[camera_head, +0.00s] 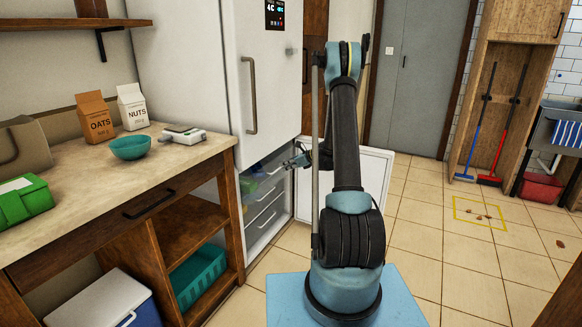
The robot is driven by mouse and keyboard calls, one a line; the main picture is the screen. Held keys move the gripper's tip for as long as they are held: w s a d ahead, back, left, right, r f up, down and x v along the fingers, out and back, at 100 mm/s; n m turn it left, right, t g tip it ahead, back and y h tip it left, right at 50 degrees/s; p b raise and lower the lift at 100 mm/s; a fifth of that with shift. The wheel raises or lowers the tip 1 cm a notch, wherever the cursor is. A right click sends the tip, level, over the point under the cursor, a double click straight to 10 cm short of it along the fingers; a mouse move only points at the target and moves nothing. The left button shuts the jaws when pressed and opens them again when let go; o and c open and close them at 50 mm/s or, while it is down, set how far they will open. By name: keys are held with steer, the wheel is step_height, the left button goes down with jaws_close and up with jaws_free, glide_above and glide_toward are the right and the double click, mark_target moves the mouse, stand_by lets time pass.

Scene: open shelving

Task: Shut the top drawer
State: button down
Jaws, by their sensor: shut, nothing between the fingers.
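A tall white fridge (190,60) stands left of centre, with its lower compartment open. Its white lower door (376,178) is swung out to the right, partly behind my arm. Inside is a stack of clear-fronted drawers. The top drawer (262,172) shows green and yellow contents and seems to stick out; how far is hard to tell. My gripper (288,164) is shut and empty, at the right side of the top drawer's front. Whether it touches the drawer cannot be told.
A wooden counter (130,172) with a teal bowl (130,148), cartons and a small white device stands close on the left. A cooler (105,302) and a teal basket (198,277) are below it. The tiled floor (440,250) to the right is mostly clear.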

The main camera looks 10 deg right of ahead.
mark_target(268, 168)
steer(key=shift+w+a+f, duration=0.3)
steer(key=shift+w+a, duration=0.35)
steer(key=shift+a, duration=0.3)
steer(key=shift+w+a+f, duration=0.25)
steer(key=shift+w+a, duration=0.35)
steer(key=shift+a, duration=0.4)
steer(key=shift+w+a+f, duration=0.3)
steer(key=shift+w+a, duration=0.35)
steer(key=shift+a, duration=0.3)
steer(key=shift+w, duration=0.15)
